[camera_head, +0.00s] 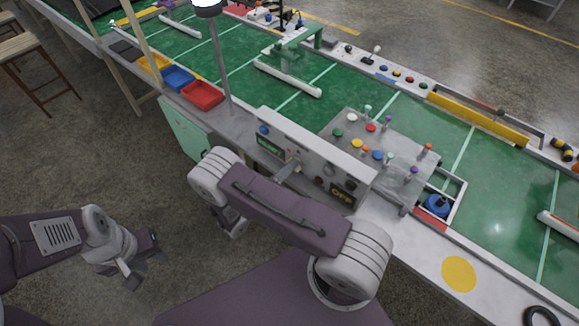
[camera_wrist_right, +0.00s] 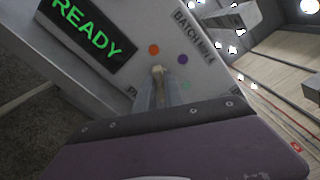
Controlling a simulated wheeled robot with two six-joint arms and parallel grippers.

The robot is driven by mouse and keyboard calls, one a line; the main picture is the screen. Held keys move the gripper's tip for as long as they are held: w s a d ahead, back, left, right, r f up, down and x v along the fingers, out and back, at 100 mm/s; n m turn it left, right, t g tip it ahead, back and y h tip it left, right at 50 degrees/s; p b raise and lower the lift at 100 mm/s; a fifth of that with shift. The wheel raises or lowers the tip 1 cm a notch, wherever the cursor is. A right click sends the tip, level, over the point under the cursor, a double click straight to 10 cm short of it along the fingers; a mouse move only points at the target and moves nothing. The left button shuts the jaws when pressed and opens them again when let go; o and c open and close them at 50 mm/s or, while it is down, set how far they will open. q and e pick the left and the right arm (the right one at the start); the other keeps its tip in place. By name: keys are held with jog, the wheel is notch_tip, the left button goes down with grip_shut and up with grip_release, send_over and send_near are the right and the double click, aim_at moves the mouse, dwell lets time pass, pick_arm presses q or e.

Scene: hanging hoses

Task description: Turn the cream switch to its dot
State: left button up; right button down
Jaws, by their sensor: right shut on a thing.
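The cream switch (camera_wrist_right: 157,72) sits on the pale panel, seen in the right wrist view between the fingertips of my right gripper (camera_wrist_right: 160,88). The gripper is shut on it. An orange dot (camera_wrist_right: 154,49), a purple dot (camera_wrist_right: 183,59) and a faint green dot (camera_wrist_right: 187,85) surround the switch. I cannot tell which dot belongs to it. In the head view my right gripper (camera_head: 289,168) reaches the front of the panel (camera_head: 315,146), and the switch is too small to make out. My left gripper (camera_head: 146,264) is open and empty, low at the left, away from the panel.
Red (camera_head: 203,95) and blue trays lie to the left. A lamp post (camera_head: 217,60) rises near the table edge.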

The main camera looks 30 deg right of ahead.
dwell(0.4)
jog(key=c, duration=1.4)
grip_release()
jog(key=shift+c, duration=0.2)
jog(key=shift+a, duration=0.1)
jog(key=b+v, duration=0.1)
jog(key=v, duration=0.8)
